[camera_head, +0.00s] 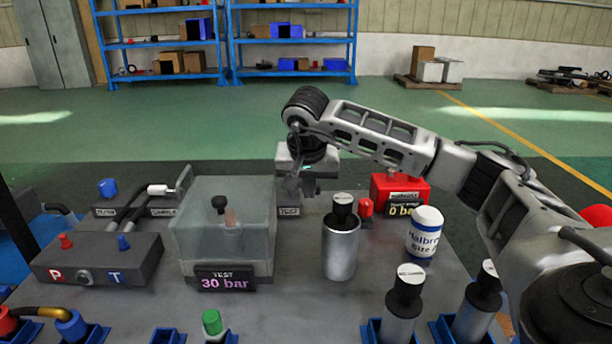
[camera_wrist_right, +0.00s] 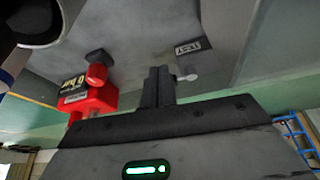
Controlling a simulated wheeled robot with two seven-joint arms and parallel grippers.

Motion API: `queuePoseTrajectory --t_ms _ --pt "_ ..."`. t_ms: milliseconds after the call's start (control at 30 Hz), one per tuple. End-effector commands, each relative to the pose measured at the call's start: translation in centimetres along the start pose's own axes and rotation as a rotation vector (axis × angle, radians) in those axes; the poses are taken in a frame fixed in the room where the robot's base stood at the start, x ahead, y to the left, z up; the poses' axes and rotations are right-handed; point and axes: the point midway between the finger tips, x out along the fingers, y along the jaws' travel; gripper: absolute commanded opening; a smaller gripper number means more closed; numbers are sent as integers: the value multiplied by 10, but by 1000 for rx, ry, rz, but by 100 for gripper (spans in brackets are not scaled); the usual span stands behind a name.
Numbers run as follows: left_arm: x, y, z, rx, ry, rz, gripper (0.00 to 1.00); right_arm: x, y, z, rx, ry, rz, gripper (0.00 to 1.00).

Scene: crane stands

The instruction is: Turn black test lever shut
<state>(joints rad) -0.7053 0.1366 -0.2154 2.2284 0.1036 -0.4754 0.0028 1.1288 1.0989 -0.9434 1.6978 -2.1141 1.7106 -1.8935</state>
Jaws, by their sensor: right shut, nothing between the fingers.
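The block labelled TEST (camera_head: 289,211) stands at the back of the bench, right of the clear box; its label also shows in the right wrist view (camera_wrist_right: 188,46). My right gripper (camera_head: 308,188) hangs just over this block, with its fingers pointing down. In the right wrist view its fingers (camera_wrist_right: 158,86) are together and hold nothing. A small pale knob-like part (camera_wrist_right: 187,76) sits just right of the fingertips; I cannot tell whether they touch. I cannot make out the black test lever clearly; the gripper covers much of that spot. My left gripper is not in view.
A red gauge box (camera_head: 398,188) reading 0 bar stands to the right. A metal cylinder (camera_head: 340,247) and a white jar (camera_head: 424,232) stand in front.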

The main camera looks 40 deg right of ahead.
Motion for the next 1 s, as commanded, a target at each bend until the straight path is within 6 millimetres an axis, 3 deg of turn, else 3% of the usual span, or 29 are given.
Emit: queuePoseTrajectory --t_ms 167,433,1000 --pt "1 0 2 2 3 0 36 40 -2 2 -3 -4 1 0" --pt "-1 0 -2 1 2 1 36 50 -3 -31 -1 0 -2 0" --pt "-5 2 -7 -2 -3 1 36 52 0 -44 -1 -2 0 0"
